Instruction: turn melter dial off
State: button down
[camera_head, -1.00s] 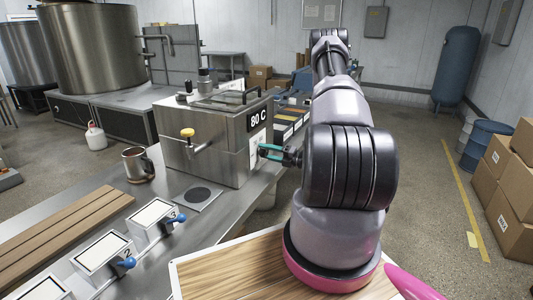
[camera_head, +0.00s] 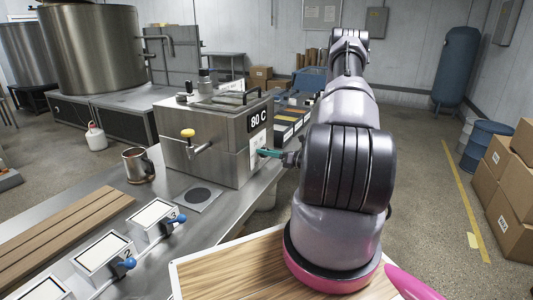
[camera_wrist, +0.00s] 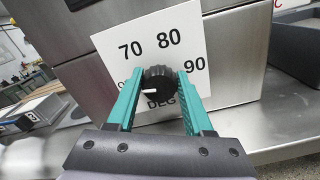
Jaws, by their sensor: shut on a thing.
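The melter (camera_head: 215,138) is a steel box on the metal counter, with an "80 C" sign on its side. Its dial (camera_wrist: 159,80) is a black ribbed knob on a white card (camera_wrist: 205,50) printed with 70, 80, 90 and DEG. The white pointer mark on the knob points left, toward a label partly hidden by a finger. My gripper (camera_wrist: 160,92) has its two teal fingers on either side of the dial and is shut on it. In the head view my gripper (camera_head: 270,153) reaches the melter's right side, and the dial there is hidden.
A metal mug (camera_head: 138,165) stands on the counter (camera_head: 205,215) left of the melter. Numbered boxes with blue-knobbed levers (camera_head: 152,220) line the front. Cardboard boxes (camera_head: 508,180) and a blue barrel (camera_head: 485,142) stand at the right, beyond open floor.

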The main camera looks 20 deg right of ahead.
jog(key=shift+s+f+n, duration=0.1)
jog(key=shift+s+n, duration=0.05)
jog(key=shift+n, duration=0.85)
jog(key=shift+c, duration=1.5)
grip_release()
jog(key=v, duration=1)
jog(key=shift+s+d, duration=0.25)
